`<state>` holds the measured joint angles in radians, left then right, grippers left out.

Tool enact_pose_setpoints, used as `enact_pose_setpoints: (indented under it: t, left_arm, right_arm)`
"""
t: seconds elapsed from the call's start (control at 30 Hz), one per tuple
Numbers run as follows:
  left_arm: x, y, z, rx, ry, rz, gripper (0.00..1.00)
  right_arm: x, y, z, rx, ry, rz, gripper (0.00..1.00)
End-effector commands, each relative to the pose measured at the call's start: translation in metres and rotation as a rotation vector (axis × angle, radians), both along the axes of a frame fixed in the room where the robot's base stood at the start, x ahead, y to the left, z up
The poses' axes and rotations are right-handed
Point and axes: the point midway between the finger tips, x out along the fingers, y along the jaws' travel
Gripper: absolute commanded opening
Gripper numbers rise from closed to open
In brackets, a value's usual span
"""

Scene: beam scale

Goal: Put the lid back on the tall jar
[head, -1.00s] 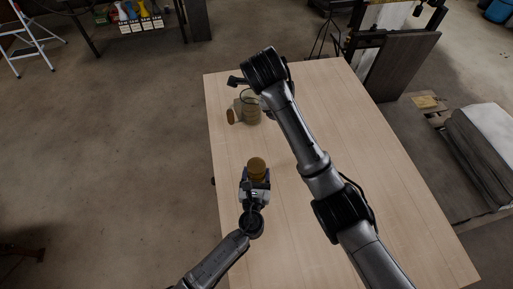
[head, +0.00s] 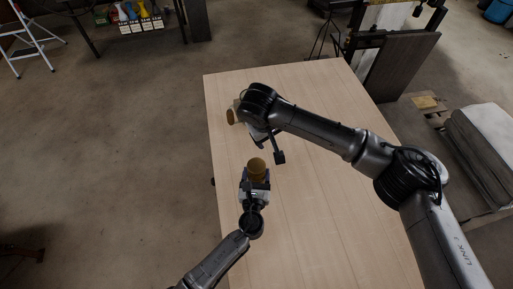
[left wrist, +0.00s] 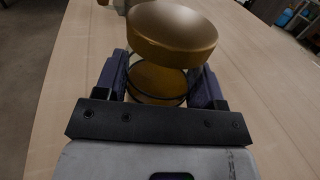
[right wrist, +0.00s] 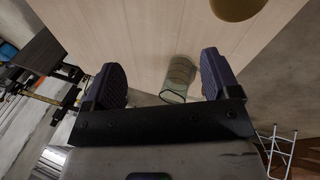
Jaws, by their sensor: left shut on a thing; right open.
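In the head view my right arm hides most of this jar.
The pale wooden table (head: 310,220) is clear over its middle and right side. Its left edge lies close to both jars. My right arm crosses above the table's right half. A gold-brown round piece (right wrist: 237,5) is cut off by the right wrist view's top edge.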

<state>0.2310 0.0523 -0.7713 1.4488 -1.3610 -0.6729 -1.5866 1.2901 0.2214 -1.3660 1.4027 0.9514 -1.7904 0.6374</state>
Motion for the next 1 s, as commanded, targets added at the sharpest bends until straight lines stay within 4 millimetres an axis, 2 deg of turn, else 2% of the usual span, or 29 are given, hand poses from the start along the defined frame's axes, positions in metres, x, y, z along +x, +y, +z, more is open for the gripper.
enact_pose_setpoints:
  t: [0.13,0.4,0.7,1.0]
  left_arm:
    - [0.000,0.000,0.000,0.000,0.001,-0.001,0.00]
    - [0.000,0.000,0.000,0.000,0.001,-0.001,0.00]
    - [0.000,0.000,0.000,0.000,0.001,-0.001,0.00]
    - [0.000,0.000,0.000,0.000,0.000,-0.001,0.00]
  right_arm:
    - [-0.014,0.010,-0.011,-0.010,0.144,0.304,0.82]
    - [-0.032,0.028,-0.015,0.021,0.323,0.868,0.82]
    - [-0.043,0.041,-0.016,0.024,0.400,1.472,0.82]
    - [-0.042,0.044,-0.016,-0.048,0.403,1.902,0.82]
